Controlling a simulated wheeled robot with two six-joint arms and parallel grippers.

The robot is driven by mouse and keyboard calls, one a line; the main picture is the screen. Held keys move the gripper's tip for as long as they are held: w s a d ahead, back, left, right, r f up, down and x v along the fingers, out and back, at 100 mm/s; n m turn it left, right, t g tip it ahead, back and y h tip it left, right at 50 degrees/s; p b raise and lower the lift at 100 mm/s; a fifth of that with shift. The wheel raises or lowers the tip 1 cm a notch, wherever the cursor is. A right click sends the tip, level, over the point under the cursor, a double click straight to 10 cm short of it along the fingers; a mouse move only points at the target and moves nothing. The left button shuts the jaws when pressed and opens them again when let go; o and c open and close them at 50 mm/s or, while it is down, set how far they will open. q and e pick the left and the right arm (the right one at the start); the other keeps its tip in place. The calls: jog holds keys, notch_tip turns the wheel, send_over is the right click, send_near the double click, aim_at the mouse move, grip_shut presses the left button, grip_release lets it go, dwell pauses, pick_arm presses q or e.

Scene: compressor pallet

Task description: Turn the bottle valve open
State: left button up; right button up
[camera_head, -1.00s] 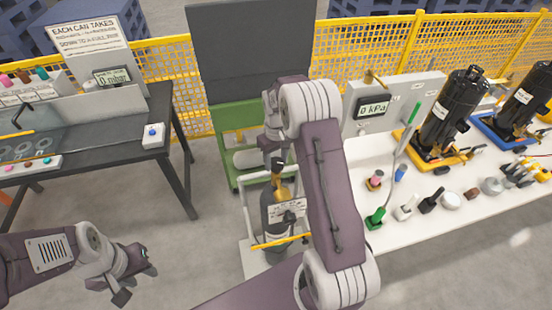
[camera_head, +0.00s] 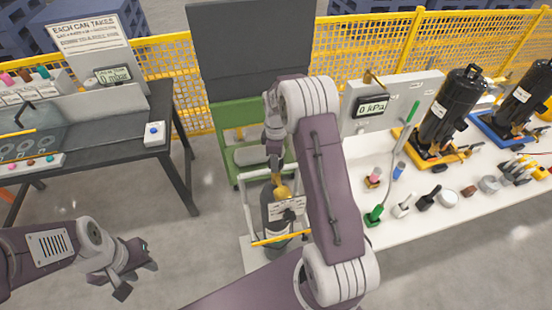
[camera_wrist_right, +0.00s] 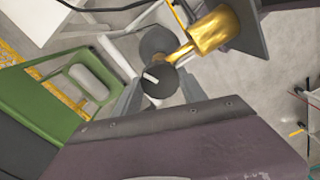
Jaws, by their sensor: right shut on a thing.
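The dark gas bottle (camera_head: 271,215) stands upright in a white-framed trolley, with a pale label and a yellow strap. Its brass valve (camera_head: 281,191) is at the top and shows large in the right wrist view (camera_wrist_right: 213,33). A dark round knob (camera_wrist_right: 158,82) with a white mark sits at the valve's side. My right gripper (camera_wrist_right: 160,88) has a finger on either side of this knob and is shut on it. In the head view my right gripper (camera_head: 276,165) is above the bottle, partly behind my arm. My left gripper (camera_head: 137,272) is open and empty, low at the left.
A green cart (camera_head: 224,150) with a dark panel stands behind the bottle. A white bench (camera_head: 440,215) with a 0 kPa display (camera_head: 373,106), compressors and small tools is at the right. A dark-legged table (camera_head: 120,150) is at the left. Floor between table and trolley is clear.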

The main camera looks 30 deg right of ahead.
jog(key=shift+n, duration=0.9)
jog(key=o, duration=1.4)
jog(key=shift+c, duration=0.2)
notch_tip(320, 180, up, 9)
jog(key=b, duration=0.1)
jog(key=shift+b, duration=0.35)
